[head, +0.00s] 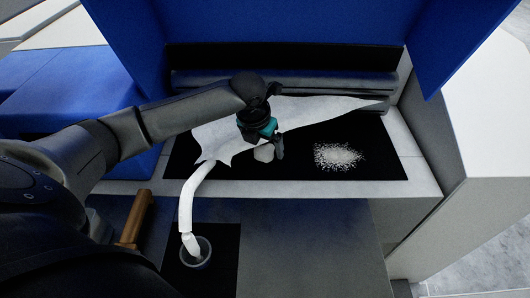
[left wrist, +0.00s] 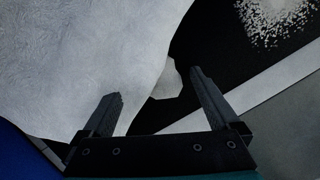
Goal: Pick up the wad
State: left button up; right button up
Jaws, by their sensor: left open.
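A small pale wad (head: 264,153) lies on the black surface just under my left gripper (head: 266,143), which hides part of it. In the left wrist view the wad (left wrist: 168,83) shows beyond and between the two open fingers (left wrist: 155,88), closer to the right finger. The white sheet covers or borders its left side there. The jaws hold nothing; I cannot tell how high they are above the wad. My right gripper is in neither view.
White flecks (head: 338,156) lie scattered to the right. Dark rollers (head: 330,84) and blue panels (head: 270,20) stand behind. A brown bar (head: 134,220) lies front left.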

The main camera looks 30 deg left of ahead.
pick_arm(q)
jog(key=shift+r, duration=0.1)
jog(key=c, duration=1.4)
